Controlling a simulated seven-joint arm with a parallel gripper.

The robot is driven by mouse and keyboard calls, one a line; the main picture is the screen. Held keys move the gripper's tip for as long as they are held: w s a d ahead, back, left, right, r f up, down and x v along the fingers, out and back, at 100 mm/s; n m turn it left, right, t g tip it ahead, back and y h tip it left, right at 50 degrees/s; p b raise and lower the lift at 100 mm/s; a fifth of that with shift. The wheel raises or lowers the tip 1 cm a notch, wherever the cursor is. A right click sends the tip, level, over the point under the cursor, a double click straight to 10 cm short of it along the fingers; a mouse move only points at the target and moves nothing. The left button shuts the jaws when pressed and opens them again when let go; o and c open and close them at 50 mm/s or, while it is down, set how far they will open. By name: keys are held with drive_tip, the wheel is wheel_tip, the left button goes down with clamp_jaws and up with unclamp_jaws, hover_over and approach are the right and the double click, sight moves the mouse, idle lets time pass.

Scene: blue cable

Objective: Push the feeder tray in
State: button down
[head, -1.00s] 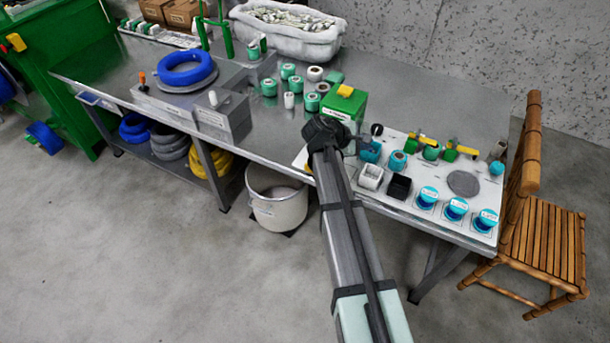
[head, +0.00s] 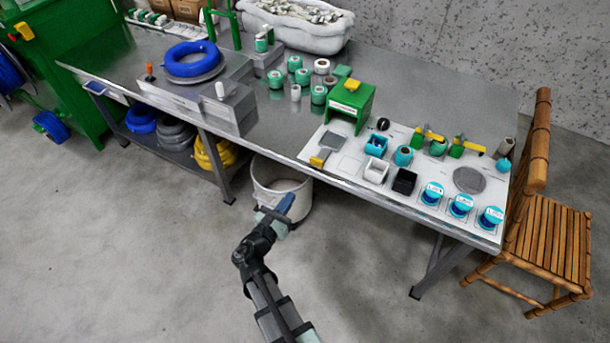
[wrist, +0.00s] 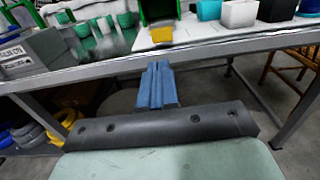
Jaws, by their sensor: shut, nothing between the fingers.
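The green feeder (head: 351,103) stands on the white board, with a yellow part on its top. A grey feeder tray (head: 332,140) with a yellow handle (head: 318,160) sticks out from its front toward the table's front edge. In the wrist view the yellow handle (wrist: 162,35) shows beyond the table edge, nearly straight ahead of the fingers, with the green feeder (wrist: 157,10) behind it. My gripper (head: 287,203) has its blue fingers shut and empty. It is off the front of the table, apart from the tray; the fingers (wrist: 157,85) also show in the wrist view.
The table's front edge (wrist: 130,66) lies between my fingers and the handle. A white bin (head: 283,180) stands below that edge. White and black cups (head: 376,170) and blue-lidded tubs stand right of the tray. Open floor lies in front of the table.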

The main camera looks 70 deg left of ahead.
sight(315, 162)
drive_tip(key=x, duration=1.4)
drive_tip(key=shift+f, duration=0.1)
drive_tip(key=x, duration=0.4)
drive_tip(key=shift+w+a, duration=0.15)
